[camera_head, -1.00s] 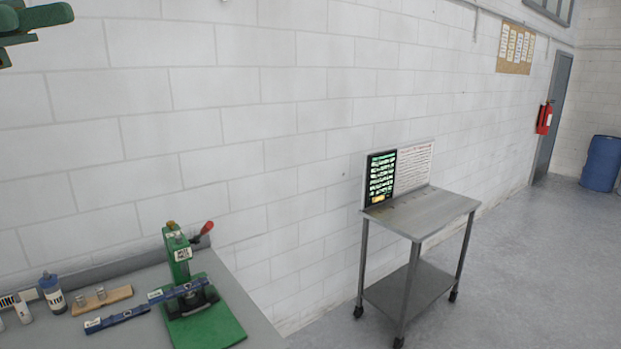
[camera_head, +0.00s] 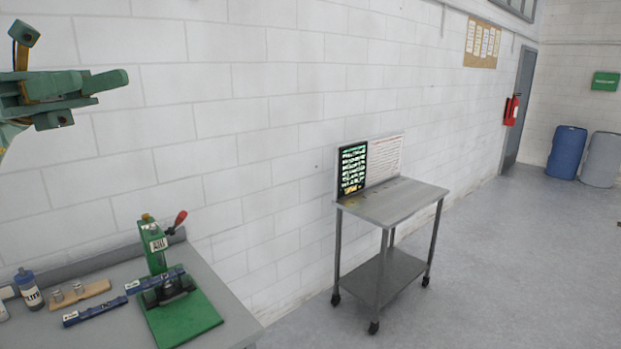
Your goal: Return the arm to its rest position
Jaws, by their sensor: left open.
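My left gripper (camera_head: 108,92) comes in at the upper left of the head view, green, in front of the white block wall. It is open, with nothing between its fingers, and it is well above the workbench. My right gripper is not in view.
A grey workbench (camera_head: 215,290) at lower left bears a green press (camera_head: 157,250) with a red-handled lever, blue bars, a wooden block and bottles. A steel cart (camera_head: 395,203) with a screen (camera_head: 352,168) stands by the wall. Blue and grey barrels (camera_head: 567,152) stand far right. Grey floor is clear.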

